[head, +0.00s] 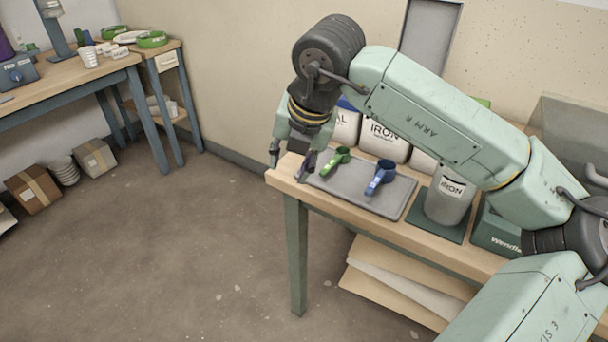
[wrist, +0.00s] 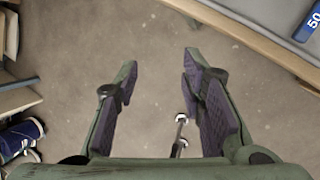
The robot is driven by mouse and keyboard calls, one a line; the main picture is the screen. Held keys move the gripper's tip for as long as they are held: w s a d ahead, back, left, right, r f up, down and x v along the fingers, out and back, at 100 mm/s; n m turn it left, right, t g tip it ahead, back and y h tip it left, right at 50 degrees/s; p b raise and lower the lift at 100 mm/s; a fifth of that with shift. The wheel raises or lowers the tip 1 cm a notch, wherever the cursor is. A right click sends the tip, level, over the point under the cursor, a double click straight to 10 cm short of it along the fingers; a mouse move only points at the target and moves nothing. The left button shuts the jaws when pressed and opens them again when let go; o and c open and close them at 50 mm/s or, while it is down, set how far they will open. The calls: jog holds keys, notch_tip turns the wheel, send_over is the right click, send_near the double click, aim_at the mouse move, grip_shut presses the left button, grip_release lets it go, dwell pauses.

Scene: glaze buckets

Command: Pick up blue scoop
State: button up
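The blue scoop (head: 381,178) lies on a grey tray (head: 352,190) on the wooden workbench in the head view. At the upper right corner of the wrist view, a blue piece marked 50 (wrist: 308,24) shows, probably the scoop's handle. A green scoop (head: 337,161) lies left of the blue one on the same tray. My gripper (head: 289,163) is at the bench's left end, left of both scoops and the tray. In the wrist view my gripper (wrist: 158,82) is open, with nothing between its fingers but floor below.
White tubs (head: 383,138), one labelled IRON, stand behind the tray. A green box (head: 493,229) is further right. The floor (head: 190,250) left of the bench is open.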

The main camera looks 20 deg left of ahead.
aim_at(372, 186)
jog(key=w+d+f+m+h, duration=0.1)
jog(key=w+d, duration=0.1)
jog(key=d, duration=0.2)
jog(key=w+d+f+m+t+h, duration=0.1)
jog(key=w+d+m+h, duration=0.1)
jog(key=d, duration=0.3)
jog(key=w+d+f+m+h, duration=0.1)
jog(key=w+d+f, duration=0.1)
jog(key=d, duration=0.3)
jog(key=shift+d+m+h+p, duration=0.15)
jog(key=shift+m+h+p, duration=0.2)
jog(key=shift+m+h, duration=0.05)
jog(key=shift+p+x, duration=1.1)
jog(key=shift+x, duration=2)
jog(key=shift+w, duration=0.2)
jog(key=shift+c, duration=0.2)
grip_shut()
jog(key=shift+t, duration=0.3)
